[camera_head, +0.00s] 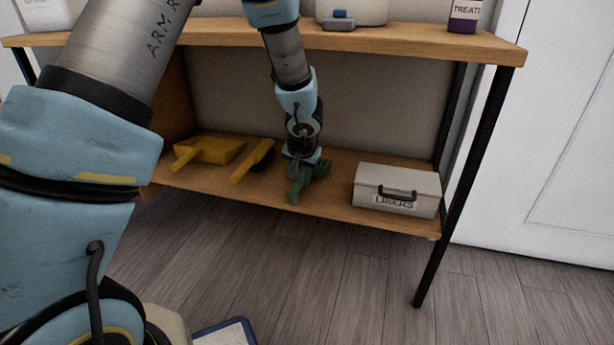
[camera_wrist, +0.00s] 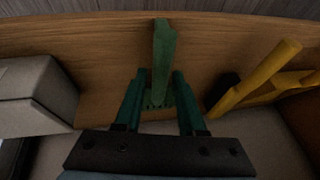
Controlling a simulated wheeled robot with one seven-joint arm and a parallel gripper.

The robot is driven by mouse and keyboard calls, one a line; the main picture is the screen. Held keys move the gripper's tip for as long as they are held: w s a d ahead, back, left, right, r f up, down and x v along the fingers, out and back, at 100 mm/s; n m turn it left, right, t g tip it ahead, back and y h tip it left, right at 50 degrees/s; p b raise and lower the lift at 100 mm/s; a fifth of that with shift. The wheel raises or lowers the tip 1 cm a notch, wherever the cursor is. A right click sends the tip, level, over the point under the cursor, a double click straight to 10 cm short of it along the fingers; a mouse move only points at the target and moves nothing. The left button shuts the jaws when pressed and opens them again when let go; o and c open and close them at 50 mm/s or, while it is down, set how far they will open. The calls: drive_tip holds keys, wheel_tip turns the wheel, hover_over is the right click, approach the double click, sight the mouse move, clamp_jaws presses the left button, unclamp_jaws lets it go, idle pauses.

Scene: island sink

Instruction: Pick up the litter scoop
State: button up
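The green litter scoop (camera_head: 296,188) lies on the lower wooden shelf, its handle toward the front edge. In the wrist view the scoop (camera_wrist: 162,58) shows its handle at top centre and its slotted head lower down. My gripper (camera_head: 302,168) is low over the shelf, pointing down at the scoop. In the wrist view my gripper (camera_wrist: 158,80) has one teal finger on each side of the scoop, spread apart. Whether either finger touches the scoop is unclear. The scoop's head is partly hidden by my gripper in the head view.
A yellow dustpan (camera_head: 208,150) and a yellow-handled brush (camera_head: 252,161) lie left of the scoop. A grey liners box (camera_head: 397,190) stands to its right. The upper shelf (camera_head: 412,42) is overhead, with a black leg (camera_head: 462,190) at the right. Floor in front is open.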

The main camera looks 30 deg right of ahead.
sight(299, 180)
drive_tip(key=b+x, duration=0.1)
drive_tip(key=x, duration=0.3)
drive_tip(key=shift+w+d+f, duration=0.1)
drive_tip(key=shift+w, duration=0.1)
drive_tip(key=shift+c, duration=0.2)
clamp_jaws()
